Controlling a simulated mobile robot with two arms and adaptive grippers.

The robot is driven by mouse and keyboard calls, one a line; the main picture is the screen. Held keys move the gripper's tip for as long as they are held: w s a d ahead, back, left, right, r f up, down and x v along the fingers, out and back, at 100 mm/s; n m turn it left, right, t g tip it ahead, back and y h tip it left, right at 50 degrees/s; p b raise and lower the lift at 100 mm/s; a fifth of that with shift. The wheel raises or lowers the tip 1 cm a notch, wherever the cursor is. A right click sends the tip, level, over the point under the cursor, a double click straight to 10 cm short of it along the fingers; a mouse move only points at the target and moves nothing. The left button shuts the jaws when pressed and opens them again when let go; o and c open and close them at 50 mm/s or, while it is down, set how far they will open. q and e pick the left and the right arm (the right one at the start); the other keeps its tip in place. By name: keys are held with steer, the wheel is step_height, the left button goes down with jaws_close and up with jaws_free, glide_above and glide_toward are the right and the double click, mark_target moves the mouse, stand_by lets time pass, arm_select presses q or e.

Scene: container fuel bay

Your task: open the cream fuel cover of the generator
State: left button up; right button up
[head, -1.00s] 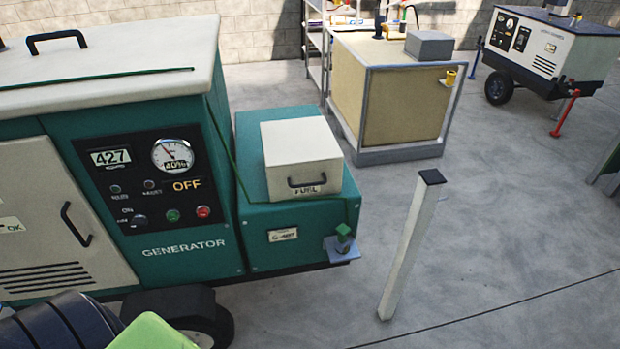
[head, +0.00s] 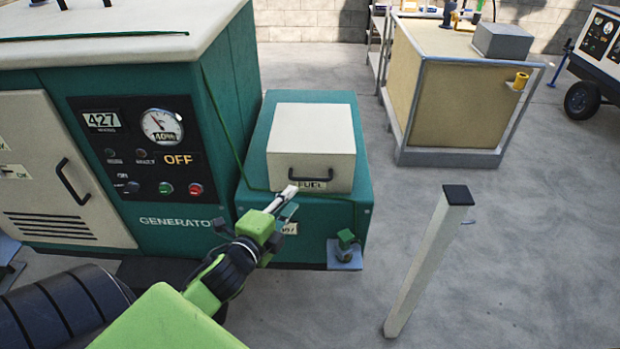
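The cream fuel cover (head: 312,135) sits closed on the teal tank box at the right end of the generator (head: 135,165). It has a dark bar handle (head: 324,174) and a FUEL label on its front face. My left gripper (head: 285,197) is in front of the cover's lower left corner, just left of the handle and pointing toward it. Its fingertips look close together, but the gap between them is too small to judge. I cannot tell whether it touches the cover. My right gripper is not in view.
A white post with a black cap (head: 430,255) stands on the floor to the right. A small green fitting on a bracket (head: 346,245) projects at the tank's front right corner. Floor between post and bench is clear.

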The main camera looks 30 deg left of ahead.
mark_target(309, 180)
arm_select(q)
steer(key=x, duration=1.1)
steer(key=shift+w+f+p, duration=0.1)
steer(key=shift+w+p, duration=0.3)
jaws_close()
